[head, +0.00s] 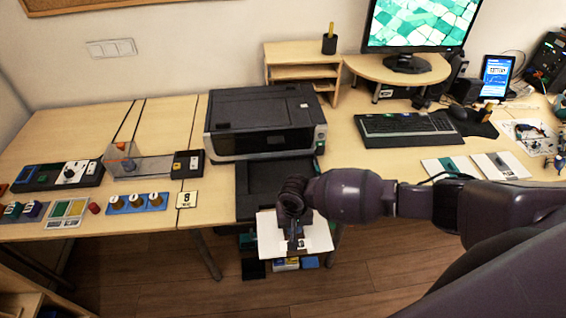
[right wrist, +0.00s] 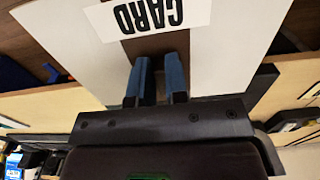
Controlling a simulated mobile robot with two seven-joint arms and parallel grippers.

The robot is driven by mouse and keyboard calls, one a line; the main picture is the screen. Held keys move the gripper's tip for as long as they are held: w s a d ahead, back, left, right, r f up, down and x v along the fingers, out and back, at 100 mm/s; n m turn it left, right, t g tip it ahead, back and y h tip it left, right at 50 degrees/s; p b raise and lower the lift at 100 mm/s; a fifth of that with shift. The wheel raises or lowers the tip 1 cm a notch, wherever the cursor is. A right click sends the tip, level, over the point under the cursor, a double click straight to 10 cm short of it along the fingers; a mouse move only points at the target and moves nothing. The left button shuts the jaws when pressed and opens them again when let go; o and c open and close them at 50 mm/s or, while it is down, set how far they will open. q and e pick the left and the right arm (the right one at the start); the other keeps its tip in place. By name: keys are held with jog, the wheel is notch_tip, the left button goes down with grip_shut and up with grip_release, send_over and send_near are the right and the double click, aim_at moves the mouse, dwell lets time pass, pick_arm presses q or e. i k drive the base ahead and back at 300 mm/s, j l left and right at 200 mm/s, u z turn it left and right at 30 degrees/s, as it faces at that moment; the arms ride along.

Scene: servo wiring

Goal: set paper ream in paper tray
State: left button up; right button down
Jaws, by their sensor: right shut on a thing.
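The paper ream (head: 316,238) is a flat white stack, held in front of the table's front edge. In the right wrist view the white ream (right wrist: 220,55) shows a brown band and a label that reads "CARD" upside down. My right gripper (head: 293,244) is shut on the ream; its blue fingertips (right wrist: 157,75) are close together at the brown band. The black paper tray (head: 256,190) sticks out from the front of the printer (head: 262,122), just behind the ream. The gripper and ream hide part of its front. My left gripper is not in view.
A keyboard (head: 407,128) and monitor (head: 420,25) stand to the right. A wooden shelf (head: 300,72) is behind the printer. A number card (head: 187,199), blue knob strip (head: 136,202) and control panels lie to the left. Several boxes (head: 285,264) are below the ream.

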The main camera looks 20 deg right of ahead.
aim_at(283, 178)
jog(key=i+l, duration=0.8)
jog(key=i+j+u, duration=0.05)
jog(key=i, duration=0.1)
